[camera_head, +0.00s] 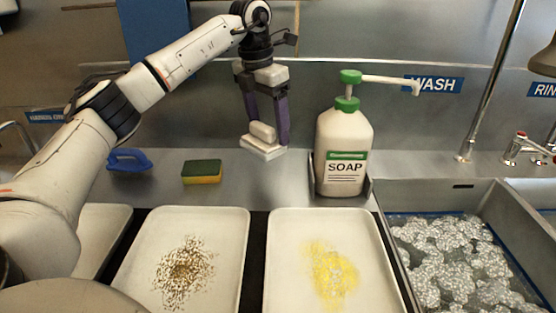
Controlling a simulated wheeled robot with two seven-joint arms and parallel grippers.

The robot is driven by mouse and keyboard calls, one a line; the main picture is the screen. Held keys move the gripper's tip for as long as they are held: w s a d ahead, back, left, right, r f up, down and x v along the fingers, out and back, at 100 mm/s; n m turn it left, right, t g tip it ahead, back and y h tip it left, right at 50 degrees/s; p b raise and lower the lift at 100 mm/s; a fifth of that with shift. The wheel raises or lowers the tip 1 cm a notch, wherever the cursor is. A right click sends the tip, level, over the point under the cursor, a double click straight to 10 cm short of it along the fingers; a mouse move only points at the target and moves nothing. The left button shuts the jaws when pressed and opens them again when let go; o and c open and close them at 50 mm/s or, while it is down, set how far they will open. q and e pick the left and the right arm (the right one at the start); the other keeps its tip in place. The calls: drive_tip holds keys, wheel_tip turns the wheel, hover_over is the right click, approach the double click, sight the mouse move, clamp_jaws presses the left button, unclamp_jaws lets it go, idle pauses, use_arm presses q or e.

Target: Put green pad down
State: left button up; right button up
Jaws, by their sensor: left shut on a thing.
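My left gripper (268,122) hangs fingers-down over the back counter, left of the soap bottle. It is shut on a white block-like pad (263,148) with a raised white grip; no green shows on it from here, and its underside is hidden. I cannot tell whether the pad touches the counter. A sponge with a dark green top and yellow base (202,172) lies on the counter to the left of it. My right gripper is not in view.
A soap pump bottle (342,150) stands close on the right. Two trays, one with brown-and-white crumbs (150,231) and one with yellow residue (283,226), stand in front. A sudsy sink (440,192) is at right.

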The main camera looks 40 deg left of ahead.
sight(262, 124)
use_arm(q)
drive_tip(key=f, duration=0.3)
drive_tip(key=shift+s+f, duration=0.15)
drive_tip(key=shift+s, duration=0.2)
drive_tip(key=shift+w+f, duration=0.15)
drive_tip(key=shift+f, duration=2.2)
drive_tip(key=shift+f, duration=0.1)
drive_tip(key=o, duration=1.3)
drive_tip(key=r, duration=0.4)
drive_tip(key=s+r, duration=0.1)
drive_tip(key=r, duration=0.7)
drive_tip(key=shift+s+a, duration=0.1)
drive_tip(key=shift+s, duration=0.3)
